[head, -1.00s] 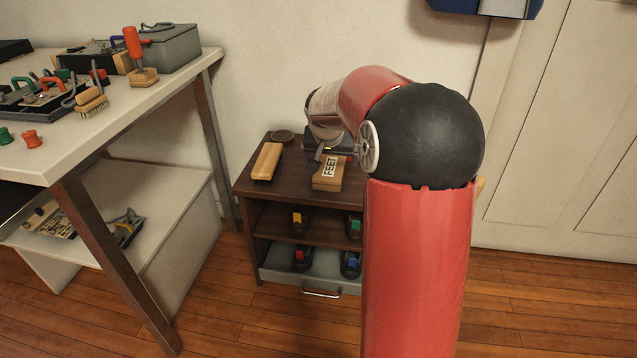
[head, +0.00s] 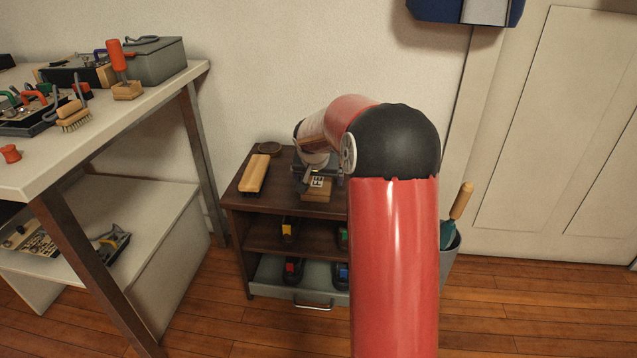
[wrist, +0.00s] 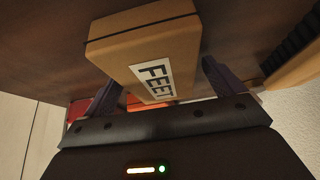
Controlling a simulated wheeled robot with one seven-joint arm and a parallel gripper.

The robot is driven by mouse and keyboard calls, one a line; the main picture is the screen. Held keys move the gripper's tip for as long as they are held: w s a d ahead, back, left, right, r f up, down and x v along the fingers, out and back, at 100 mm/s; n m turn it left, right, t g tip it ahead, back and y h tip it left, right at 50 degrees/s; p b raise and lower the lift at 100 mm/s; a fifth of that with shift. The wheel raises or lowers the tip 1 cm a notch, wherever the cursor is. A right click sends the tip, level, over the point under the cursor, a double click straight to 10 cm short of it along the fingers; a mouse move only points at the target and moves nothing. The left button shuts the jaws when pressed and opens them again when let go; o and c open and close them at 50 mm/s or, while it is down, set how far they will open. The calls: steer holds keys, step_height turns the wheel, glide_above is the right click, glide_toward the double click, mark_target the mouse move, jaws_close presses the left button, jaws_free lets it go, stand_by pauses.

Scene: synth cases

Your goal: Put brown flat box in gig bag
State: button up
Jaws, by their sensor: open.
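The brown flat box (head: 317,195), with a white label reading FEET, lies on top of the small dark wooden cabinet. It also shows large in the wrist view (wrist: 140,45). My gripper (head: 312,175) is over the box and hides part of its label. In the wrist view my gripper (wrist: 156,78) is open, with one dark finger on each side of the box's near end. I cannot tell whether the fingers touch it. I cannot make out a gig bag in these views.
A tan brush-like block (head: 254,174) and a dark round disc (head: 269,149) share the cabinet top (head: 283,183). Shelves below hold several dark items with coloured tops. A cluttered white workbench (head: 110,118) stands left. A grey bin (head: 449,262) with a handled tool stands right.

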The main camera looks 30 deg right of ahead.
steer(key=shift+f, duration=0.1)
steer(key=shift+c, duration=0.3)
steer(key=c, duration=1.2)
steer(key=shift+o, duration=0.2)
